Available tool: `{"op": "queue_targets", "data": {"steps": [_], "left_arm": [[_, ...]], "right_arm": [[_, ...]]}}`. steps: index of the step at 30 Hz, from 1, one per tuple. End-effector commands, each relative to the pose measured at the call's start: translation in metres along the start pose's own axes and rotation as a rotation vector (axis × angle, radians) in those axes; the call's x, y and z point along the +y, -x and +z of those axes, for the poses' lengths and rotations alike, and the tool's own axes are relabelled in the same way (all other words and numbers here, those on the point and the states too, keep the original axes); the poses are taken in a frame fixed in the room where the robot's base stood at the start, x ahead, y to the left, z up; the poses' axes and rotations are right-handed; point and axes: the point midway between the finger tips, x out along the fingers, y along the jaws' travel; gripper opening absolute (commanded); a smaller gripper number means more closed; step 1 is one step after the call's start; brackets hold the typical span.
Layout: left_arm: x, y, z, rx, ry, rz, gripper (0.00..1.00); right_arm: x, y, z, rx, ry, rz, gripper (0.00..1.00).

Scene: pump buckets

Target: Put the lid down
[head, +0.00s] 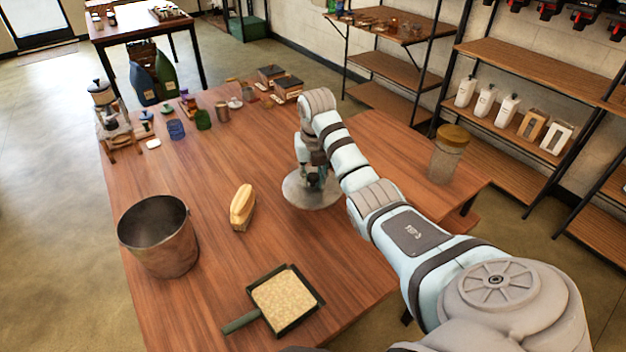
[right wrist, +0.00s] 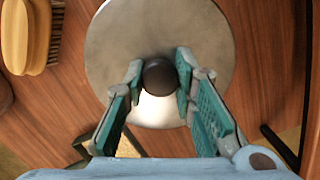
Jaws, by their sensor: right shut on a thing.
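The lid (head: 296,192) is a round grey metal disc with a dark round knob (right wrist: 160,76). In the right wrist view the lid (right wrist: 112,40) fills the upper middle. My right gripper (head: 314,178) is above the lid, its fingers shut on the knob from both sides; the same gripper (right wrist: 158,78) shows in the wrist view. The lid is over or on the wooden table (head: 215,285); I cannot tell whether it touches the top. An open metal bucket (head: 160,235) stands at the table's left side, apart from the lid. My left gripper is not in view.
A yellow-topped brush (head: 242,207) lies between bucket and lid. A dustpan with grainy contents (head: 285,300) lies near the front. A glass jar with a wooden cap (head: 447,153) stands at the right. Bottles, cups and boxes crowd the far end.

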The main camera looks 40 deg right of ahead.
Motion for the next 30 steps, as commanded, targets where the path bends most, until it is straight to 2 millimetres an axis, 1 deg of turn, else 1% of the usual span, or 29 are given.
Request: {"op": "queue_targets", "data": {"steps": [1,3,9,21,24,25,28,30], "left_arm": [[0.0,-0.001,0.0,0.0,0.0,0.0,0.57],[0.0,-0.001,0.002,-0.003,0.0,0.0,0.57],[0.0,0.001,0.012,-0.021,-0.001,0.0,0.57],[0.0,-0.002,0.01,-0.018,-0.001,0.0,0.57],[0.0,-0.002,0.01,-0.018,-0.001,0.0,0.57],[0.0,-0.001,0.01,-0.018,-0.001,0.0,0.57],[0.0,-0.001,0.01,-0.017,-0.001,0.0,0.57],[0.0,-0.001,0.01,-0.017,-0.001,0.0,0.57]], "right_arm": [[0.0,-0.008,-0.002,0.003,0.0,-0.001,0.0],[0.0,-0.013,-0.002,0.0,0.0,0.0,0.0],[0.0,-0.013,-0.002,-0.001,0.0,0.0,0.0],[-0.001,-0.024,-0.004,0.0,0.0,0.0,0.0],[0.0,-0.024,-0.004,-0.001,0.001,0.0,0.0],[0.0,-0.024,-0.004,-0.001,0.001,0.0,0.29],[0.0,-0.024,-0.004,-0.001,0.001,0.0,0.45],[0.0,-0.024,-0.004,-0.001,0.001,0.0,0.45]]}}
